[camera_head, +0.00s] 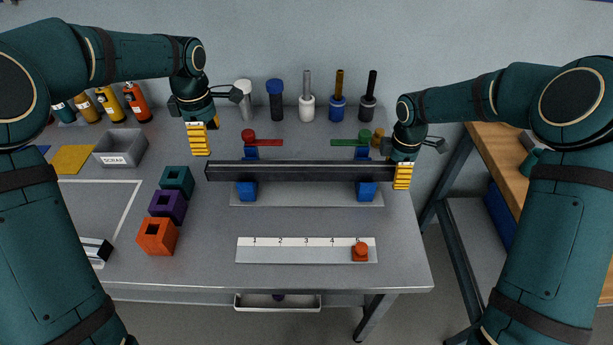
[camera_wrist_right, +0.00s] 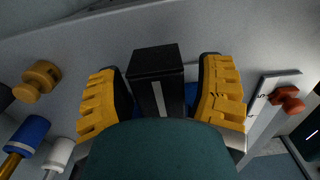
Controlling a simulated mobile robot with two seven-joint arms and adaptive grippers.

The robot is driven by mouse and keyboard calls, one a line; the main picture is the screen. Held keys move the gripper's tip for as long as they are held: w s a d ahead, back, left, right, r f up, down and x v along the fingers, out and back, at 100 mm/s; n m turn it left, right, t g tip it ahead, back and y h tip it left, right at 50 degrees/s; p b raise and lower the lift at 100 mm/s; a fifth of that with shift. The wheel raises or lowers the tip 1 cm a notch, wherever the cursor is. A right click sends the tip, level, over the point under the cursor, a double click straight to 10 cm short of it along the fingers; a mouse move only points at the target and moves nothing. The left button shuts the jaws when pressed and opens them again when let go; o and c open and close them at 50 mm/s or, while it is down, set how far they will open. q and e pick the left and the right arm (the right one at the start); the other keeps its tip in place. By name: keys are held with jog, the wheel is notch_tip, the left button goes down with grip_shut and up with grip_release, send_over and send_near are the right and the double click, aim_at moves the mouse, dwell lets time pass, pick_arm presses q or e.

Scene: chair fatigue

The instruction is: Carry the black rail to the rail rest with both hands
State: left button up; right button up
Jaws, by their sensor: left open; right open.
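The black rail (camera_head: 300,171) lies level, left to right, across two blue supports, the left one (camera_head: 247,191) and the right one (camera_head: 366,191), on a pale plate (camera_head: 306,198). The rail hides the supports' middles. My right gripper (camera_head: 403,176) is open at the rail's right end. In the right wrist view the rail end (camera_wrist_right: 156,72) lies between the spread yellow fingers (camera_wrist_right: 165,95), with gaps beside it. My left gripper (camera_head: 200,139) is open and empty, above and behind the rail's left end, apart from it.
Red (camera_head: 265,142) and green (camera_head: 350,142) levers lie behind the rail. Several upright tools stand at the back. Teal, purple and orange blocks (camera_head: 157,236) are at left. A numbered strip (camera_head: 290,250) with a red knob (camera_head: 360,252) lies in front. A scrap bin (camera_head: 121,148) is back left.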

notch_tip(320, 180, up, 12)
dwell(0.6)
jog(key=shift+s, duration=0.1)
dwell(0.4)
